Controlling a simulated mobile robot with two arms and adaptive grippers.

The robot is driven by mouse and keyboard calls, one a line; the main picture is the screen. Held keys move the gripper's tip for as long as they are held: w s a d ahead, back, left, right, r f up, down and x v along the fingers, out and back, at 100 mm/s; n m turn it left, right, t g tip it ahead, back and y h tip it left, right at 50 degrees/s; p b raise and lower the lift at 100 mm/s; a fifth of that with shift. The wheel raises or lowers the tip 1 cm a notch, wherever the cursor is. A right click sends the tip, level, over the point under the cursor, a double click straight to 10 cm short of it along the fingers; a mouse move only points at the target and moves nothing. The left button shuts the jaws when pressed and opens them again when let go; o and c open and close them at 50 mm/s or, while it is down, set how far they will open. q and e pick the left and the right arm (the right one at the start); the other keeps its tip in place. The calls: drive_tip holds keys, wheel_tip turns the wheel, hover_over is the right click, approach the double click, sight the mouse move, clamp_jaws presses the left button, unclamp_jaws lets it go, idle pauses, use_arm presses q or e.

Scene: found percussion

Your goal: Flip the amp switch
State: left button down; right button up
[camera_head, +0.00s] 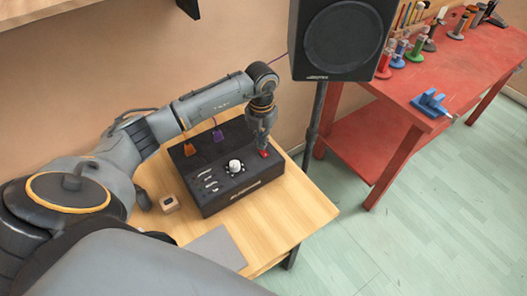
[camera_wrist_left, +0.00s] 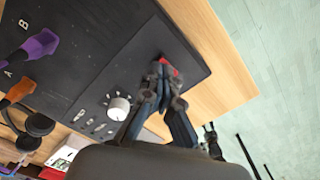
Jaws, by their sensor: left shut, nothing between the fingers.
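The amp is a black box (camera_head: 245,190) on a wooden table. Its top has a white knob (camera_head: 234,166), a row of small light-coloured controls (camera_head: 209,182) and a red switch (camera_head: 264,153) near the right edge. My left gripper (camera_head: 262,147) points down at the red switch, shut and empty. In the left wrist view the fingertips (camera_wrist_left: 160,78) are together right beside the red switch (camera_wrist_left: 174,72) and partly cover it. I cannot tell whether they touch it, or which way the switch is set. My right gripper is not in view.
An orange plug (camera_head: 189,149) and a purple plug (camera_head: 218,135) stand at the amp's back edge. A small wooden block (camera_head: 169,203) and a grey sheet (camera_head: 215,248) lie on the table. A black speaker (camera_head: 342,38) on a stand and a red workbench (camera_head: 437,67) are to the right.

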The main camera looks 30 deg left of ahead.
use_arm(q)
drive_tip(key=shift+f+b, duration=0.65)
drive_tip(key=shift+f, duration=0.25)
drive_tip(key=shift+s, duration=0.1)
idle(0.3)
drive_tip(key=shift+r+p, duration=0.7)
drive_tip(key=shift+r, duration=0.15)
drive_tip(key=shift+r+p, duration=1.65)
drive_tip(key=shift+r, duration=1.05)
